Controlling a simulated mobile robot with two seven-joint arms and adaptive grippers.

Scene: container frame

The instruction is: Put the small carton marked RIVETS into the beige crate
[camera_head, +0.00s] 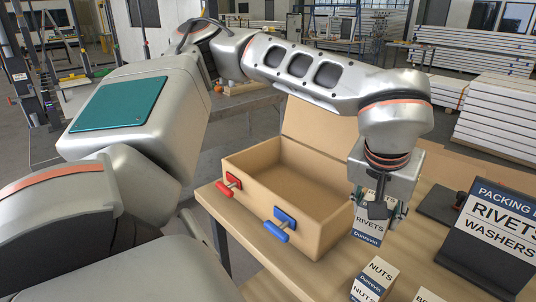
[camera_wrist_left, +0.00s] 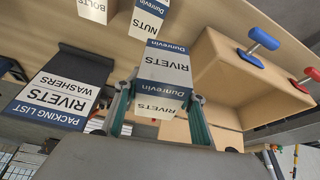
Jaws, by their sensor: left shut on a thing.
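The small carton marked RIVETS (camera_head: 368,226) is white with a dark blue Dunrevin band. It stands at the right side of the beige crate (camera_head: 328,240), outside it. My left gripper (camera_head: 382,208) is over the carton, pointing down, and partly hides it. In the left wrist view the carton (camera_wrist_left: 163,66) sits between the two fingers (camera_wrist_left: 158,110), which are shut on it. I cannot tell if its base touches the table. The crate is open and looks empty inside; it also shows in the left wrist view (camera_wrist_left: 222,75). My right gripper is not in view.
A NUTS carton (camera_head: 374,278) stands in front of the RIVETS carton, with another carton (camera_head: 428,297) at the bottom edge. A dark packing list stand (camera_head: 495,240) is on the right. A red handle (camera_head: 227,186) and a blue handle (camera_head: 278,232) stick out from the crate's front.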

